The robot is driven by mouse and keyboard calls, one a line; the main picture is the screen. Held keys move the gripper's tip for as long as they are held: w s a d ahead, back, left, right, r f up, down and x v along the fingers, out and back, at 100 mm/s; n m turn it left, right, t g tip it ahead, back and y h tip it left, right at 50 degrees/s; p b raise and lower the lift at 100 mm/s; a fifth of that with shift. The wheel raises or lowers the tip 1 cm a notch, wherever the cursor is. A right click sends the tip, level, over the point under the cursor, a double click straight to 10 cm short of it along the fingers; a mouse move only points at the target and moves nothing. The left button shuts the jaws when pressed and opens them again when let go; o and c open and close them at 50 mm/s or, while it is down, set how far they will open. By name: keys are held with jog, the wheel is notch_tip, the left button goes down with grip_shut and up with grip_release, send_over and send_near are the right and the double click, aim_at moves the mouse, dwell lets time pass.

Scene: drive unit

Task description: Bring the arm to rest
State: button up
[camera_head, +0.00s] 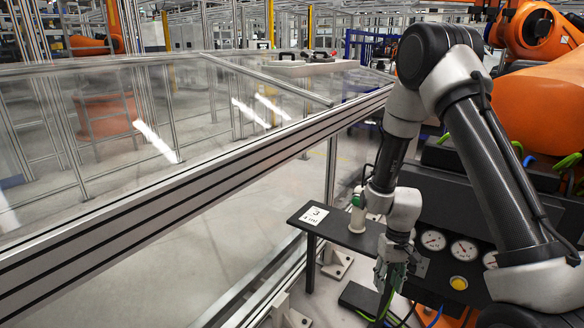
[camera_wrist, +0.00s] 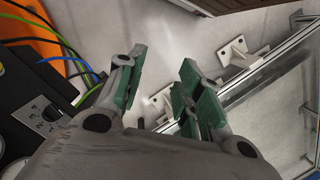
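My arm comes down from the upper right in the head view, bent at the elbow. Its wrist hangs beside a narrow black shelf (camera_head: 345,235). My gripper (camera_head: 388,300) points down in front of the dark panel, low in the picture.
A dark panel with several round gauges (camera_head: 464,250) and a yellow button (camera_head: 458,283) lies close to my gripper. A clear-walled fence with a metal rail (camera_head: 200,180) runs along the left. Coloured cables (camera_wrist: 62,52) hang near my fingers. An orange robot (camera_head: 540,100) stands behind.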

jog(key=s+d+r+t, duration=0.2)
jog(key=s+r, duration=0.4)
jog(key=r, duration=0.6)
jog(key=s+d+r+t, duration=0.2)
jog(key=s+d+r, duration=0.2)
jog(key=r, duration=0.9)
jog(key=s+d+r+m+t, duration=0.1)
jog(key=s+d+r+t, duration=0.1)
jog(key=s+r, duration=0.6)
notch_tip(320, 180, up, 5)
jog(key=shift+s+d+f+t+h, duration=0.1)
jog(key=shift+s+d+t+h, duration=0.25)
jog(key=shift+d, duration=0.2)
jog(key=shift+d, duration=0.1)
